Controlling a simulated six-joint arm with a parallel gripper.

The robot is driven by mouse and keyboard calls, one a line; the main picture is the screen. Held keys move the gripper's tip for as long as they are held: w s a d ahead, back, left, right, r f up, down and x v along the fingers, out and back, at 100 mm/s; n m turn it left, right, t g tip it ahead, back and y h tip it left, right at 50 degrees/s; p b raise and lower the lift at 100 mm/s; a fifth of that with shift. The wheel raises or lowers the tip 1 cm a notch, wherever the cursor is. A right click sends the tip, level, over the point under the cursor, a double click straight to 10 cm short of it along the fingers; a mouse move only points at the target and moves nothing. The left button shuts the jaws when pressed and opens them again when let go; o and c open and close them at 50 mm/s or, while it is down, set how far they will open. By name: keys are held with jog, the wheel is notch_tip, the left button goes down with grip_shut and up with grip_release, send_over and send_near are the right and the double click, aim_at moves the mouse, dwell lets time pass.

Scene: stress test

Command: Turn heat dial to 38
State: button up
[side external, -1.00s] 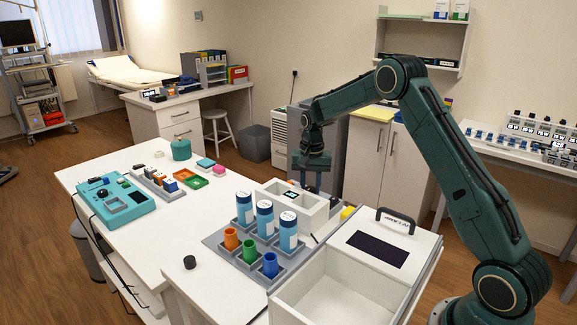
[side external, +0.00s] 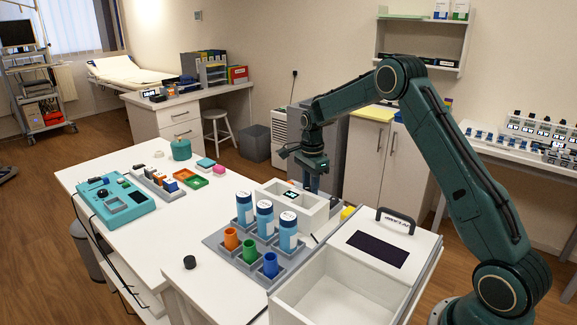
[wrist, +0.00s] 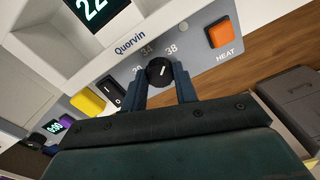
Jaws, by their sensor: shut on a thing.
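The heat dial (wrist: 157,77) is a black round knob on the grey front panel of the white Quorvin bath. Numbers beside it include 34 and 38 (wrist: 171,49). A short white mark on the knob points up and right, toward the 38 side; I cannot tell whether it lines up exactly. My gripper (wrist: 162,76) is shut on the dial, one blue finger on each side. In the side view my gripper (side external: 312,186) is down at the far side of the white bath (side external: 317,217), and the dial is hidden.
The bath display (wrist: 92,8) reads 22. Blue-labelled bottles (side external: 264,221) stand beside the bath.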

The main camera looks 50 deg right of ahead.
jog(key=shift+m, duration=1.1)
jog(key=o, duration=0.7)
jog(key=shift+r, duration=0.15)
notch_tip(320, 180, up, 14)
jog(key=shift+f, duration=0.25)
jog(key=shift+r, duration=0.1)
